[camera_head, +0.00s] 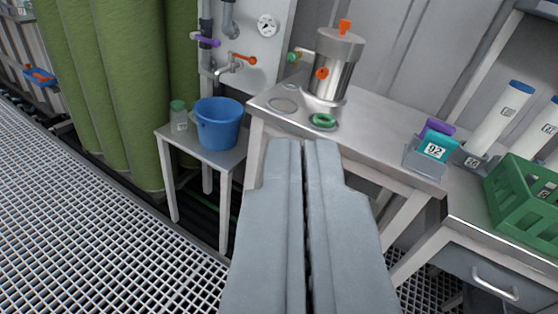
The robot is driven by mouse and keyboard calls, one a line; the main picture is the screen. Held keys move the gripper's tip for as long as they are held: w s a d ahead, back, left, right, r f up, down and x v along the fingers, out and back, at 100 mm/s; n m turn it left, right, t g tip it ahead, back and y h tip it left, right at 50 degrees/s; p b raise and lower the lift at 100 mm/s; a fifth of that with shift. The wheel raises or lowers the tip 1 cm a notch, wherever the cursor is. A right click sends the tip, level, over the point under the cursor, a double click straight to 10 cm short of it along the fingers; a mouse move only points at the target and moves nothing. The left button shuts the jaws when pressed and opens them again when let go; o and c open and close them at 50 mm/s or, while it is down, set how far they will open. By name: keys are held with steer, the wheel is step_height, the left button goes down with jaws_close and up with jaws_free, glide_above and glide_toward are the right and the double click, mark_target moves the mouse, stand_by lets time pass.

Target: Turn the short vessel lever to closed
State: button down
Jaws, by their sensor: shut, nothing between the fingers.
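A short steel vessel (334,66) stands upright on the steel bench at the upper middle. An orange handle (345,27) sticks up from its lid. An orange round part (322,73) faces me on its side, and a green-ended fitting (292,57) sticks out at its left. I cannot tell which of these is the lever or how it is set. My gripper (303,146) is shut and empty. In the picture it lies below the vessel, apart from it, and points toward the bench's front edge.
The bench (380,122) carries a green ring (323,121) and a clear box (424,160) with coloured packs. A blue bucket (218,122) stands on a low table. A wall panel (255,60) has purple and orange tap handles. A green crate (525,200) is right. Grating at left is clear.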

steer(key=w+f+n, duration=0.2)
steer(key=w+f, duration=0.3)
steer(key=w, duration=0.4)
steer(key=w+a+f+n, duration=0.1)
steer(key=w+f+n, duration=0.2)
steer(key=w+f, duration=0.35)
steer(key=w+f+n, duration=0.2)
steer(key=w+f, duration=0.2)
steer(key=w, duration=0.6)
steer(key=w+a+f+n+h, duration=0.1)
steer(key=w+f+n, duration=0.45)
steer(key=f, duration=0.85)
steer(key=w+a+f+n+h, duration=0.1)
steer(key=w+f+n, duration=0.1)
steer(key=w+f, duration=0.95)
steer(key=w, duration=0.1)
steer(key=w+d+f, duration=0.1)
steer(key=w, duration=0.4)
steer(key=shift+w+d+f, duration=0.2)
steer(key=shift+w+f, duration=0.15)
steer(key=shift+f, duration=0.05)
